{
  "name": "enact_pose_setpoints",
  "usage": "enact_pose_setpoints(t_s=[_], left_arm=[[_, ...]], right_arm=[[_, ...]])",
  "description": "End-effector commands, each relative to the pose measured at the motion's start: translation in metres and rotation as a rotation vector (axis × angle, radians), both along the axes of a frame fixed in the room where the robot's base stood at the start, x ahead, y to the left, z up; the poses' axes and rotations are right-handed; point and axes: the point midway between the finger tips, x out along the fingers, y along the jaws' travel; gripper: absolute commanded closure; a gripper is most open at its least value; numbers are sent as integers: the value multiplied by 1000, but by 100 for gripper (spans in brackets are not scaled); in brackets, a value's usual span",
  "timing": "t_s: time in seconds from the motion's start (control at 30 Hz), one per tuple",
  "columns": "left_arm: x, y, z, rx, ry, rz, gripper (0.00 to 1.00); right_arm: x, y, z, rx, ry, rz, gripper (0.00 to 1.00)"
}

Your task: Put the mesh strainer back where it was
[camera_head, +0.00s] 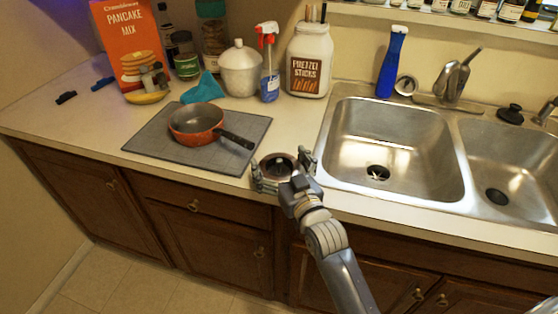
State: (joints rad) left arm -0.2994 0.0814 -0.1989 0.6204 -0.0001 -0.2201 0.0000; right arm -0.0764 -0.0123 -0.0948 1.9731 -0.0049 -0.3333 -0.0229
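My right gripper (282,170) is at the front edge of the counter, between the grey mat and the sink. Its two fingers stand on either side of a small round dark vessel (278,168) with a reddish-brown rim. The left finger looks close against it; I cannot tell whether the fingers grip it, or whether it rests on the counter. I cannot tell for sure whether this round thing is the mesh strainer; no mesh or handle shows clearly, and my gripper covers its near side. No other strainer is recognisable. My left gripper is not in view.
An orange pan (190,130) with a black handle sits on the grey mat (150,145). Behind stand a white lidded jar (240,72), a spray bottle (269,85), a pretzel jar (309,45) and a pancake mix box (125,45). The double sink (395,135) is empty.

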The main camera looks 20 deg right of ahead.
Motion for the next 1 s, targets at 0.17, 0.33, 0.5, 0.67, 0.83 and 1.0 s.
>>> enact_pose_setpoints(t_s=[0.17,0.33,0.5,0.67,0.83,1.0], left_arm=[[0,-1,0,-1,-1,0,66],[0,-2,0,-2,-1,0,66],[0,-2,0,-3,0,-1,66],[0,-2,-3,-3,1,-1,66],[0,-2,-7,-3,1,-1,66],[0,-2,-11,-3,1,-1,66]], right_arm=[[0,0,0,0,0,0,0],[0,0,0,0,0,0,0],[-5,-1,2,0,2,0,0],[-31,-3,1,-1,3,0,0],[-67,-6,1,0,4,0,0],[-96,-9,2,0,3,0,0]])
